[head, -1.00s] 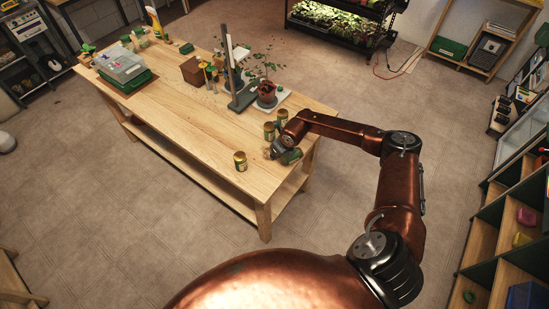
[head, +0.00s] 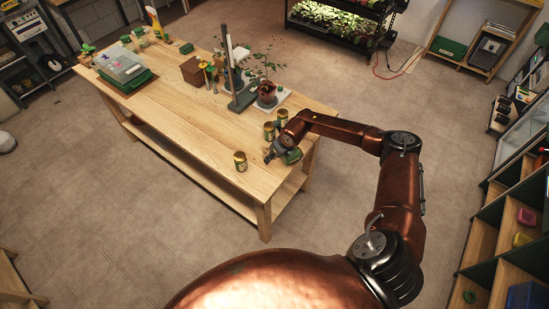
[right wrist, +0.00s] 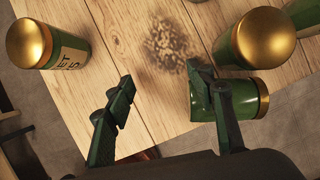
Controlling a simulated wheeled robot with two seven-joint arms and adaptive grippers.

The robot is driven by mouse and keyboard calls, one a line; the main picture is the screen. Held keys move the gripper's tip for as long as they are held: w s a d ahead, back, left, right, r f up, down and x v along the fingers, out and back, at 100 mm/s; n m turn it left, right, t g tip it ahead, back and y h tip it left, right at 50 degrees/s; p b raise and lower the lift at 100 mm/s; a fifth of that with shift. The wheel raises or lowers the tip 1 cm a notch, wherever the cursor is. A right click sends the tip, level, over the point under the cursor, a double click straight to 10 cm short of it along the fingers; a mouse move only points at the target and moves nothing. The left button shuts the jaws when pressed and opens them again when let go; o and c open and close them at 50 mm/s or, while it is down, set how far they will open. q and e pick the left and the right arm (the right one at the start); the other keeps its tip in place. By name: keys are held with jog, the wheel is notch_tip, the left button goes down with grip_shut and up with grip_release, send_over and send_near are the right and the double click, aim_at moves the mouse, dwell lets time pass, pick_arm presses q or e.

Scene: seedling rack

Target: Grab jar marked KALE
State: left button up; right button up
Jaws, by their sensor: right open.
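My right gripper (head: 268,156) is low over the table's near right end; in the right wrist view its fingers (right wrist: 160,88) are apart with nothing between them. A second jar (head: 269,131) stands behind the gripper, also in the wrist view (right wrist: 264,38), and a third (head: 282,116) farther back. Another green jar (right wrist: 236,99) appears on its side, partly behind the right finger. No KALE label is readable.
The wooden table (head: 190,130) is bare left of the jars. A potted plant (head: 267,92) and a dark stand (head: 241,97) are behind them. A dark speckled patch (right wrist: 165,42) marks the wood beyond the fingers. The table edge is close to the gripper.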

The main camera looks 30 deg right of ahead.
jog(key=shift+o, duration=1)
